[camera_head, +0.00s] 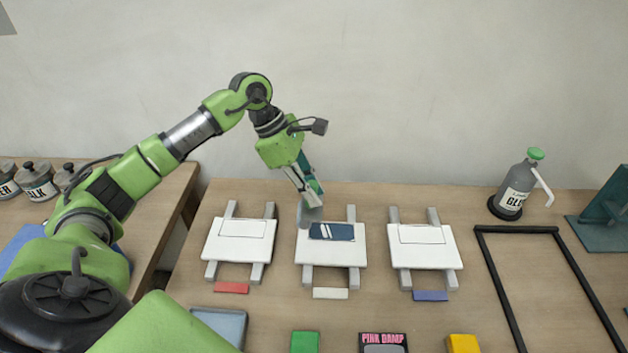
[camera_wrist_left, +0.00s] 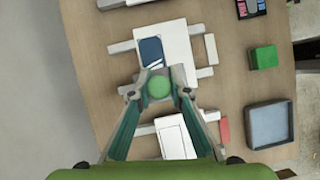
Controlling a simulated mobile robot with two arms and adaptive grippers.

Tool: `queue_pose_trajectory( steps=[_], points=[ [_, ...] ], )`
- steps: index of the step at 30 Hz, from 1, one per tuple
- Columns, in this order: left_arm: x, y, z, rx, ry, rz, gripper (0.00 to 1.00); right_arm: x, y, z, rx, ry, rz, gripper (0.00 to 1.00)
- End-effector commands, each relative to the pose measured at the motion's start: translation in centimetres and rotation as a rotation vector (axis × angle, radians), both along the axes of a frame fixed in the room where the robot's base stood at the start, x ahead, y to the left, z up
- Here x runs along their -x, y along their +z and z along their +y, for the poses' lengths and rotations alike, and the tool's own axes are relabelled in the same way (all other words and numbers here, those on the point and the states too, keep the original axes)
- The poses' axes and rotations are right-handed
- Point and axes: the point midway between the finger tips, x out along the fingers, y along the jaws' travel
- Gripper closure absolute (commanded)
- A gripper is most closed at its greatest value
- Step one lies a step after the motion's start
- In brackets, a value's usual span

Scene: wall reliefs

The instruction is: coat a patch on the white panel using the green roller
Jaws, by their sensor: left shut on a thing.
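The panel with the white tag (camera_head: 330,293) is the middle of three (camera_head: 335,256); it also shows in the left wrist view (camera_wrist_left: 180,35). Its upper part bears a dark blue patch (camera_head: 340,232) with pale slanted streaks, also in the left wrist view (camera_wrist_left: 151,53). My left gripper (camera_head: 311,193) is shut on the green roller, whose grey head (camera_head: 308,215) is at the panel's upper left corner, beside the patch. The round green handle end (camera_wrist_left: 158,88) sits between the fingers in the left wrist view. I cannot tell whether the head touches the panel. My right gripper is not in view.
A red-tagged panel (camera_head: 238,250) stands left and a blue-tagged panel (camera_head: 424,257) right. A glue bottle (camera_head: 516,186) and black frame (camera_head: 515,229) are farther right. A grey tray (camera_head: 220,322), green block (camera_head: 305,342) and yellow block (camera_head: 463,344) lie in front.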

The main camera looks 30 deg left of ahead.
Motion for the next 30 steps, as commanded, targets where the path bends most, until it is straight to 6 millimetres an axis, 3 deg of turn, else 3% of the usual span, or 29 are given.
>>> queue_pose_trajectory(
  steps=[8, 30],
  points=[
    [0.2, 2.4, 0.3, 0.001, 0.006, -0.003, 1.00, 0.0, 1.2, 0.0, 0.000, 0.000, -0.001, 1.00],
    [0.2, 2.4, 0.3, 0.001, 0.005, -0.002, 1.00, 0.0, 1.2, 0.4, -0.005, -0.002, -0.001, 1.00]
  ],
)
